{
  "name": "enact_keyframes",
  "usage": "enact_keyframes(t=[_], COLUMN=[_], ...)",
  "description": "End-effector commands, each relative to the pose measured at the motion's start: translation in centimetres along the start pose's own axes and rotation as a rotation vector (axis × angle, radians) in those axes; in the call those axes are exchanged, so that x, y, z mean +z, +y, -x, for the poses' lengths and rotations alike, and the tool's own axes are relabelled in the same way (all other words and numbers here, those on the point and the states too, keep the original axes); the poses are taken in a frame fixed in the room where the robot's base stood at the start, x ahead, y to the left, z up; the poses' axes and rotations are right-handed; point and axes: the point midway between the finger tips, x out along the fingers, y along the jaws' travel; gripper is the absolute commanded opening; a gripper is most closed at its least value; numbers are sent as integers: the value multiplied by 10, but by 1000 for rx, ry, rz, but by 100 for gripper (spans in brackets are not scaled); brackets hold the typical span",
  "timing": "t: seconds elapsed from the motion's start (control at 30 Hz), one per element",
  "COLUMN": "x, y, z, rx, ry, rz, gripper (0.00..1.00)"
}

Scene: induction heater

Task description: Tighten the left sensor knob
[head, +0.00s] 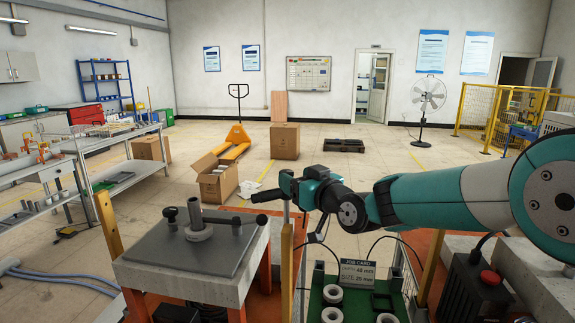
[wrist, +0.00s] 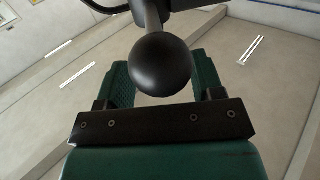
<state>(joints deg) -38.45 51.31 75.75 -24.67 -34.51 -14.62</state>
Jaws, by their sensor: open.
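The heater's dark top plate (head: 165,248) stands at the lower left of the head view. A small black ball knob (head: 171,213) is on its left side, beside a grey post with a ring (head: 198,230). Another dark knob (head: 236,221) is on the right side. My gripper (head: 285,184) is at the right of the plate, near a black rod-like handle (head: 266,195). In the wrist view, my gripper (wrist: 160,74) has its green fingers apart, with a round black ball knob (wrist: 161,65) on a stem between them. I cannot tell whether they touch it.
A green tray with pale rings (head: 332,293) and a job card sign (head: 357,272) stand right of the heater. A wooden post (head: 286,260) rises between them. An open carton (head: 217,184) and a workbench (head: 90,150) are farther back.

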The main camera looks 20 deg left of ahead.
Motion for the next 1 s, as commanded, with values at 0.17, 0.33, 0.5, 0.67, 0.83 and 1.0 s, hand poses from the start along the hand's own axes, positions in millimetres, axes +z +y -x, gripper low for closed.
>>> enact_keyframes(t=[0.17,0.33,0.5,0.67,0.83,1.0], x=[-1,0,1,1,0,0], y=[0,0,0,0,0,0], z=[-25,-36,-39,-39,-39,-39], rx=[0,0,1,1,1,1], ry=[-1,-1,-2,-1,-1,-1], rz=[0,0,-1,-1,-1,-1], gripper=[61,61,61,61,31,14])
